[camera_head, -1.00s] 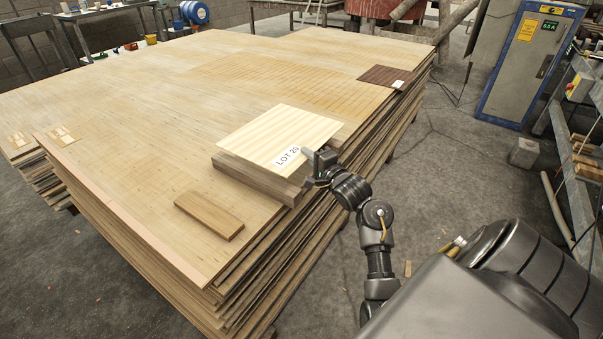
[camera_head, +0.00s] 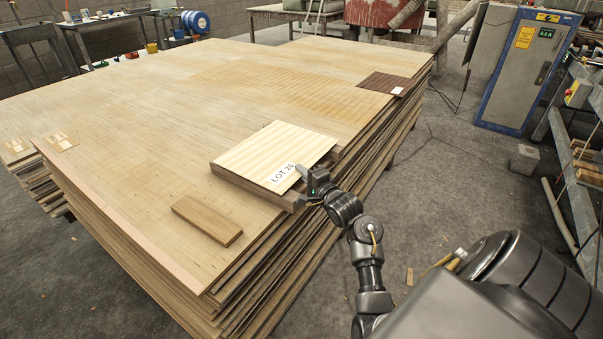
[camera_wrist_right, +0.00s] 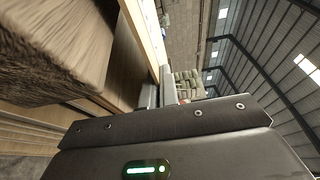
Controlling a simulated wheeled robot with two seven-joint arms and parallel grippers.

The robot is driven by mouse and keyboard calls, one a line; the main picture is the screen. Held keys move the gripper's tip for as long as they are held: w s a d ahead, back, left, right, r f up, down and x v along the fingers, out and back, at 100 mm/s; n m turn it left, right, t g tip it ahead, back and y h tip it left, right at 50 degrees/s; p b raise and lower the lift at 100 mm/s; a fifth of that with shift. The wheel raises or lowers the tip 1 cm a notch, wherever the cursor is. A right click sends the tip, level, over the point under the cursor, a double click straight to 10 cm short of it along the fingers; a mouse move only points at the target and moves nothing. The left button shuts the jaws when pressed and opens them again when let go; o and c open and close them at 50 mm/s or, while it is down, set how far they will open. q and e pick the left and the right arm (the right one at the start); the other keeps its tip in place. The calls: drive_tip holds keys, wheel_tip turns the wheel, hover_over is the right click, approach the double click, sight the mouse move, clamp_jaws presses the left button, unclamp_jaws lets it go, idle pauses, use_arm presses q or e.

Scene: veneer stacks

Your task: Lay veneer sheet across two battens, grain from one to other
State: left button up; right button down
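The pale veneer sheet (camera_head: 272,150), with a white "LOT 20" label, lies over the battens. The near batten (camera_head: 247,186) shows along its front edge; a bit of the far batten (camera_head: 336,156) shows past its right corner, and the rest is hidden. I cannot tell whether the sheet rests on both. My right gripper (camera_head: 304,178) is at the sheet's right-hand edge, by the label, and appears shut on it. In the right wrist view, the sheet's thin edge (camera_wrist_right: 146,35) runs to the fingers (camera_wrist_right: 158,90). My left gripper is not in view.
The battens lie on a large veneer stack (camera_head: 150,120). A loose brown block (camera_head: 207,220) lies in front of the near batten. A dark brown square sample (camera_head: 388,83) lies near the stack's right edge. The stack top to the left is mostly clear.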

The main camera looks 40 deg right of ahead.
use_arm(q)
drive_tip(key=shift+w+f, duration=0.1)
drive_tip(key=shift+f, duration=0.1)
use_arm(e)
drive_tip(key=shift+f, duration=0.55)
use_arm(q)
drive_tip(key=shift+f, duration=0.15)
use_arm(e)
drive_tip(key=c, duration=1.7)
unclamp_jaws()
drive_tip(key=shift+r, duration=0.1)
drive_tip(key=shift+r, duration=0.4)
drive_tip(key=shift+s+r, duration=0.1)
drive_tip(key=shift+s, duration=0.45)
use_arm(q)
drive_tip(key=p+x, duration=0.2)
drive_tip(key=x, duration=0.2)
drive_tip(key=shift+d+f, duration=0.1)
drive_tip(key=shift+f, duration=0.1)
use_arm(e)
drive_tip(key=s, duration=0.7)
drive_tip(key=s+a, duration=0.1)
drive_tip(key=s, duration=0.3)
